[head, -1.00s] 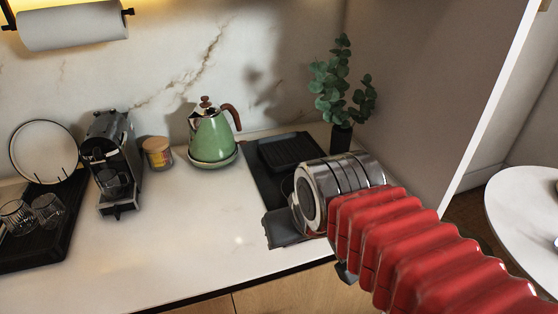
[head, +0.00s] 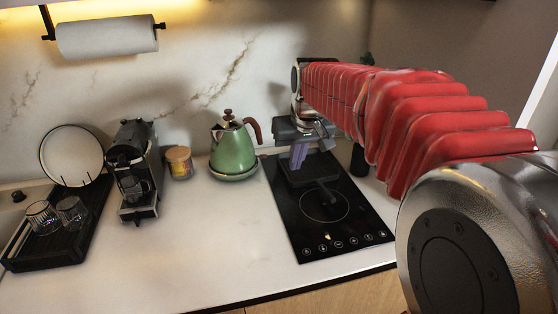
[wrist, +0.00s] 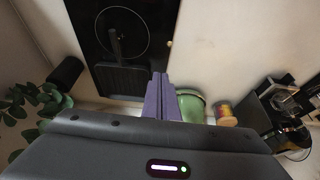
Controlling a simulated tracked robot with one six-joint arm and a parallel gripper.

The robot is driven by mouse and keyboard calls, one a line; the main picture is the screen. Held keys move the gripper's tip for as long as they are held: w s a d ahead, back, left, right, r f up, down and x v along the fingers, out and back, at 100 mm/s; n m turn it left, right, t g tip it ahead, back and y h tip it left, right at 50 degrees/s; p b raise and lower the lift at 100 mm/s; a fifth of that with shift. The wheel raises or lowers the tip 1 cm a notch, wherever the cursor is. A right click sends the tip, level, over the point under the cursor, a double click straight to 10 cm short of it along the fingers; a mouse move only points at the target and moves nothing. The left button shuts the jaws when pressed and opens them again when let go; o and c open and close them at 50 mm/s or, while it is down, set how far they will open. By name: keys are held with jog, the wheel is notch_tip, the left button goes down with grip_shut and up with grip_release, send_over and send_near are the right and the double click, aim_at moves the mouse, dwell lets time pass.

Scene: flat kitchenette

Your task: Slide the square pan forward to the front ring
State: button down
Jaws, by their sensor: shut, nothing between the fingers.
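The dark square pan (head: 318,176) sits on the rear part of the black cooktop (head: 284,205), its handle pointing toward the front over the front ring (head: 325,219). My gripper (head: 297,166) reaches down from above at the back, its purple fingers shut and empty, near the pan's rear left part. In the wrist view the pan (wrist: 122,80) and its handle (wrist: 115,45) lie left of my fingers (wrist: 160,76). The ring (wrist: 147,33) also shows there. I cannot tell whether the fingertips touch the pan. My gripper hides some of the pan's back in the head view.
A green kettle (head: 232,150) stands left of the cooktop. A candle jar (head: 179,163), a coffee machine (head: 135,175) and a black tray with glasses (head: 48,240) are further left. A plant pot (head: 359,160) stands behind right. The counter's front left is clear.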

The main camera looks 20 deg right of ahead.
send_over(297, 186)
jog(key=w, duration=0.2)
notch_tip(297, 186, down, 8)
jog(key=r, duration=0.1)
jog(key=shift+s+d+f+g, duration=0.2)
jog(key=shift+f+g, duration=0.05)
jog(key=shift+g, duration=0.15)
jog(key=x, duration=1)
jog(key=shift+f, duration=0.1)
jog(key=shift+s, duration=0.3)
jog(key=shift+s+a, duration=0.15)
jog(key=shift+s, duration=1.55)
